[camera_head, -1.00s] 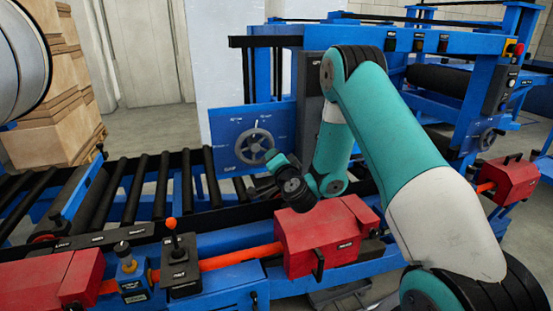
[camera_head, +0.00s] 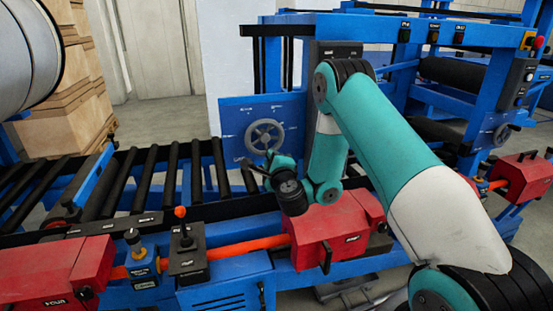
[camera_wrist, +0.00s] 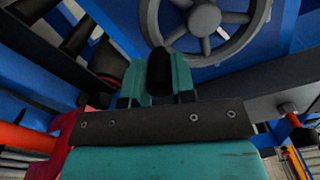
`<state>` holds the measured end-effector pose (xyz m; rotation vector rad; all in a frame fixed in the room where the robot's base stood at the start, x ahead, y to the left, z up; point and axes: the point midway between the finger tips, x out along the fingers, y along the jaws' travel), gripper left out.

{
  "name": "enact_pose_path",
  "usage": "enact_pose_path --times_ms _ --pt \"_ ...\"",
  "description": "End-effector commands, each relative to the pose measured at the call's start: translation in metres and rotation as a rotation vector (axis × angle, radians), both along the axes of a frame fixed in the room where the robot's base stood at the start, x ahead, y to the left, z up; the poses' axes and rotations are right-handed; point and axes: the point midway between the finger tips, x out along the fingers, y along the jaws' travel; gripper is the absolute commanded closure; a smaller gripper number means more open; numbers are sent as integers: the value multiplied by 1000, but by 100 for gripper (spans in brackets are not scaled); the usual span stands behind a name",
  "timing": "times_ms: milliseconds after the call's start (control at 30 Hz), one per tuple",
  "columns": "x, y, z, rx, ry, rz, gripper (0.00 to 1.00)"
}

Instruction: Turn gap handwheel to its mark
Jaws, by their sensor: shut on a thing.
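The gap handwheel (camera_head: 265,136) is a grey spoked wheel on a blue panel (camera_head: 236,122) with small white markings, too small to read. In the wrist view the lower part of the wheel (camera_wrist: 204,20) shows above and right of the fingers. My gripper (camera_head: 270,160) is at the wheel's lower edge. In the wrist view its teal fingers (camera_wrist: 158,84) are shut on a dark rounded peg (camera_wrist: 160,68), seemingly the wheel's handle. The peg's join to the wheel is hard to see. The wheel's top is cut off in the wrist view.
A black roller conveyor (camera_head: 145,180) lies left of the panel. Red housings (camera_head: 325,228) and a lever box (camera_head: 186,258) line the front blue rail. Blue machine frames stand right, and stacked boxes (camera_head: 65,110) at back left.

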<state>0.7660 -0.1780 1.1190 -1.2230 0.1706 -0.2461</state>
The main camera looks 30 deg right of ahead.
Motion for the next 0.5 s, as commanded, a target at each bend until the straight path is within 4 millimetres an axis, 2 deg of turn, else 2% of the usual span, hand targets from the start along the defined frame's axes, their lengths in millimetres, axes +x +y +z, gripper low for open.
enact_pose_path --times_ms 200,500 --pt "1 10 -4 159 -38 3 100" --pt "3 17 -3 290 -76 3 100"
